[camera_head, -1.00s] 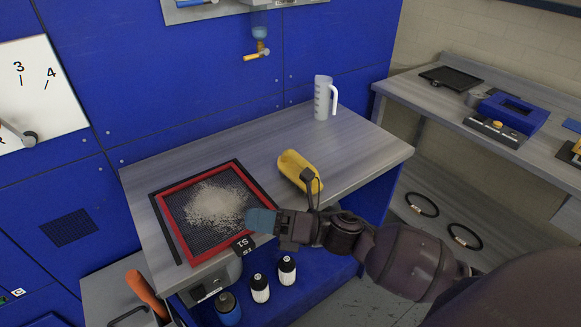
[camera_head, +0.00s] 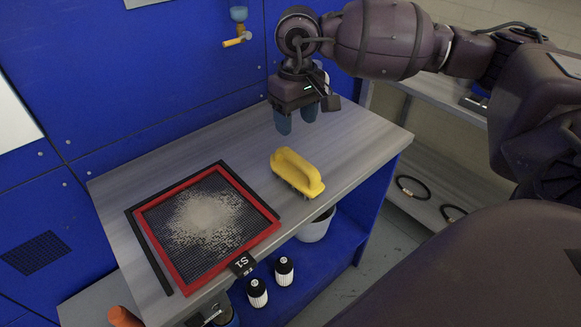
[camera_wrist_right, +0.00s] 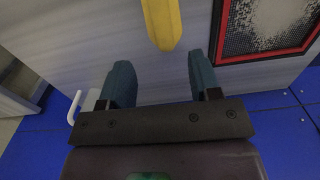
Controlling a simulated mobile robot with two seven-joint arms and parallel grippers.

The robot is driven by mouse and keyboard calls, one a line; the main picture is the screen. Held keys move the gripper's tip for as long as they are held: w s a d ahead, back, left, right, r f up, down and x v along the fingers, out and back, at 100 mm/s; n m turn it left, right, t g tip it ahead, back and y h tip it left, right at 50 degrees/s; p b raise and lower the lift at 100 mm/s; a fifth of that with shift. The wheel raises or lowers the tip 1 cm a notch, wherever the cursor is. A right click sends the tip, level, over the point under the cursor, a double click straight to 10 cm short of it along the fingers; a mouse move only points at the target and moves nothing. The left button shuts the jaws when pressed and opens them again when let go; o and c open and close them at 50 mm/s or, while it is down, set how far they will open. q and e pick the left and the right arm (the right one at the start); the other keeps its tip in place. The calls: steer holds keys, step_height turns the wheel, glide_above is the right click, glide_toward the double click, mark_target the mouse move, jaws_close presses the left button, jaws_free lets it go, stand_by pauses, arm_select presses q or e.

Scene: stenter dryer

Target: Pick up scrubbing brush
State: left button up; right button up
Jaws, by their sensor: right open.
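The scrubbing brush (camera_head: 297,171) has a yellow handle and dark bristles facing down. It stands on the grey table (camera_head: 345,150), right of the red-framed screen. My right gripper (camera_head: 297,118) is open and empty, pointing down above the table behind the brush. In the right wrist view the brush's yellow end (camera_wrist_right: 163,25) shows ahead of the open fingers (camera_wrist_right: 161,80), roughly between them and apart from them. My left gripper is not in view.
A red-framed mesh screen (camera_head: 262,234) with pale powder lies left of the brush. A jug is mostly hidden behind my right gripper; its white handle (camera_wrist_right: 74,107) shows in the wrist view.

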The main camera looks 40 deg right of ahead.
mark_target(295, 155)
steer(key=shift+w+d+f, duration=0.1)
steer(key=shift+d, duration=0.1)
steer(key=shift+f, duration=0.35)
step_height(295, 155, down, 4)
steer(key=shift+r, duration=0.2)
steer(key=shift+s+a+f, duration=0.1)
steer(key=shift+a+f, duration=0.1)
steer(key=shift+f, duration=1.35)
steer(key=shift+s+a+f, duration=0.1)
steer(key=shift+a+f, duration=0.1)
steer(key=shift+f, duration=1.3)
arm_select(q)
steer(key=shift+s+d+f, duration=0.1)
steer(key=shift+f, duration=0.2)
arm_select(e)
steer(key=c, duration=1.1)
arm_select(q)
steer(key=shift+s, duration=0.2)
arm_select(e)
steer(key=shift+o, duration=0.2)
steer(key=shift+r, duration=0.15)
